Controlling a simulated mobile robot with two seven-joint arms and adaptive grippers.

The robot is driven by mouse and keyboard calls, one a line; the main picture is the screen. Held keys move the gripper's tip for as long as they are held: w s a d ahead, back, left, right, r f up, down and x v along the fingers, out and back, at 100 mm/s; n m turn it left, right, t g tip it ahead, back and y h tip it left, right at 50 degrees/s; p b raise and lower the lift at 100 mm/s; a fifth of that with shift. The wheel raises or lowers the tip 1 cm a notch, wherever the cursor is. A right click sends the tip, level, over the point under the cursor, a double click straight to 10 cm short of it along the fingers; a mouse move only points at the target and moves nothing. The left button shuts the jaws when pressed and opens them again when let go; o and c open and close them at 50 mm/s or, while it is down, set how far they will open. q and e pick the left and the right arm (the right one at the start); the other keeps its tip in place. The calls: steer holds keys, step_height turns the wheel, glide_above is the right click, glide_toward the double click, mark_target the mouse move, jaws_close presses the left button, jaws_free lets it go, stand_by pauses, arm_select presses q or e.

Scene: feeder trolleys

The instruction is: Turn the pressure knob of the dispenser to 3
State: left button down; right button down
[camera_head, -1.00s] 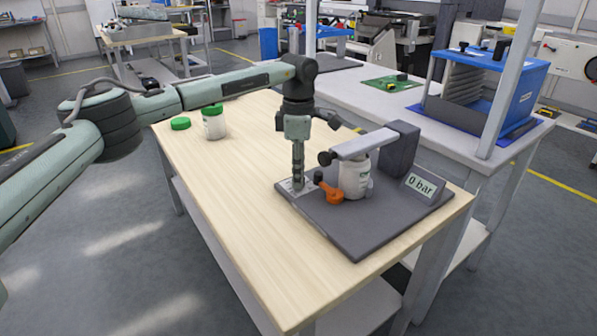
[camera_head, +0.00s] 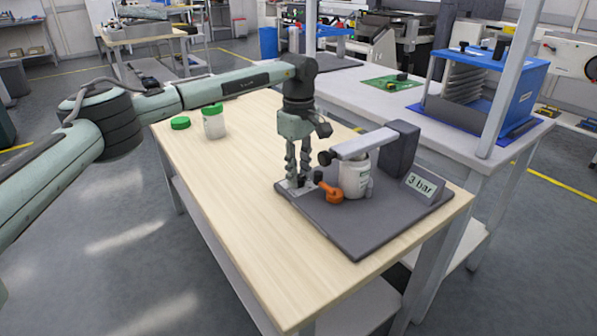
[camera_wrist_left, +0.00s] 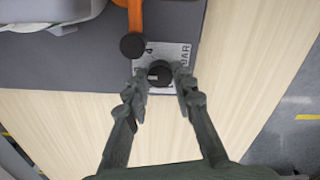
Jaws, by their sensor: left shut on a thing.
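The dispenser (camera_head: 345,222) stands on the wooden table, a dark base with an arm over a white jar (camera_head: 354,178). Its display (camera_head: 424,186) reads "3 bar". The black pressure knob (camera_wrist_left: 160,73) sits on a light scale plate (camera_wrist_left: 178,55) at the base's corner. My left gripper (camera_head: 298,183) points down at the knob. In the left wrist view its fingers (camera_wrist_left: 161,92) are shut on the knob, one on each side. Part of the scale is hidden by the knob and fingers. My right gripper is not in view.
An orange lever (camera_head: 331,193) with a black grip is close beside the knob. The table's front left is clear.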

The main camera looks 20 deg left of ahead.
mark_target(299, 177)
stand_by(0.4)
arm_select(q)
steer(key=c, duration=1.3)
jaws_free()
steer(key=shift+o, duration=0.2)
steer(key=shift+r, duration=0.1)
step_height(299, 177, up, 12)
